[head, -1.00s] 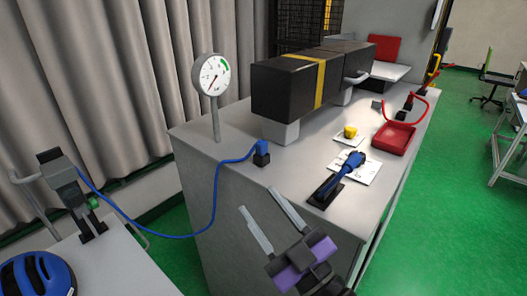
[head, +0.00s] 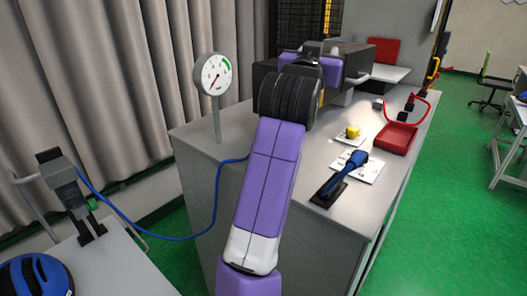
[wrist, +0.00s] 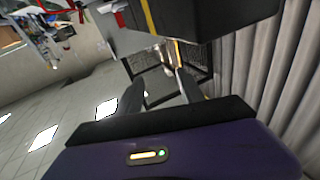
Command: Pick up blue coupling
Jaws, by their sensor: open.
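The blue hose (head: 190,236) runs from the left bench up to the cabinet top. Its blue coupling end on a small black block, seen earlier, is now hidden behind my arm. A separate blue-handled tool (head: 345,178) lies tilted on a black holder on the bench's right. My gripper (wrist: 160,85) is open with nothing between its fingers in the wrist view. In the head view it is raised by the black box with the yellow stripe, its fingertips hard to make out. The wrist view shows that black box (wrist: 195,15), the ceiling and curtains, but no coupling.
A dial gauge (head: 211,74) stands on a post at the bench's left. A blue helmet-like object (head: 38,274) is on the left bench.

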